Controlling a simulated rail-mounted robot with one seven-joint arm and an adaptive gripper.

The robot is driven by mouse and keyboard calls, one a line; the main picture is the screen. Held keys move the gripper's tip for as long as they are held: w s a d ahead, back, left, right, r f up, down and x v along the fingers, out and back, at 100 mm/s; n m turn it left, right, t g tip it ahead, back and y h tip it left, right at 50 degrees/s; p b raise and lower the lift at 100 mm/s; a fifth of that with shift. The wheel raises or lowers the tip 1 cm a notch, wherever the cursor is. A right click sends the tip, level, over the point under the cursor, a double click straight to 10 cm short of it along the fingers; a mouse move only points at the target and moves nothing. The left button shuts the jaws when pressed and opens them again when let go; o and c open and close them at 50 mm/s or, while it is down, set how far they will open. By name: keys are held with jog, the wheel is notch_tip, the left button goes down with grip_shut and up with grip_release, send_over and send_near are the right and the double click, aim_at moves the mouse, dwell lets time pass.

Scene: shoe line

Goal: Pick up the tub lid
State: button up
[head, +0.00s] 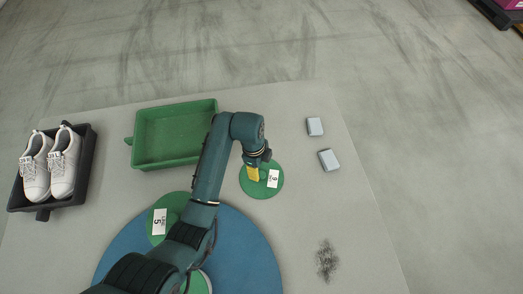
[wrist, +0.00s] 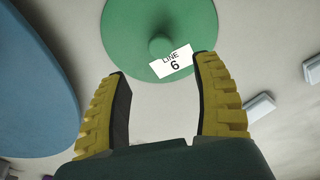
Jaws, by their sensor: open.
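A round green lid (head: 268,191) with a small centre knob and a white label lies on the pale surface right of the blue disc. In the wrist view this lid (wrist: 128,50) fills the top middle, and its label reads LINE 6. My gripper (head: 254,174) is over the lid's left part in the head view. In the wrist view its yellow fingers (wrist: 160,68) are apart, with nothing between them, and the knob lies just beyond the fingertips. The gap between the fingertips and the lid is hard to judge.
A second green lid (head: 173,201), labelled 5, and another green round piece (head: 203,284) lie by the blue disc (head: 250,245), partly behind my arm. A green tray (head: 148,163) stands behind. A black tray (head: 88,150) holds white shoes (head: 64,165). Grey blocks (head: 315,126) (head: 329,160) lie right.

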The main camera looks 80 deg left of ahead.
aim_at(261, 174)
jog(key=f+b, duration=0.1)
jog(key=f, duration=0.1)
jog(key=f+b, duration=0.1)
jog(key=f, duration=0.2)
jog(key=f+b, duration=0.1)
jog(key=f, duration=0.1)
jog(key=shift+w+d+f+b, duration=0.2)
jog(key=shift+w+f+b, duration=0.05)
jog(key=shift+f+b, duration=0.15)
grip_shut()
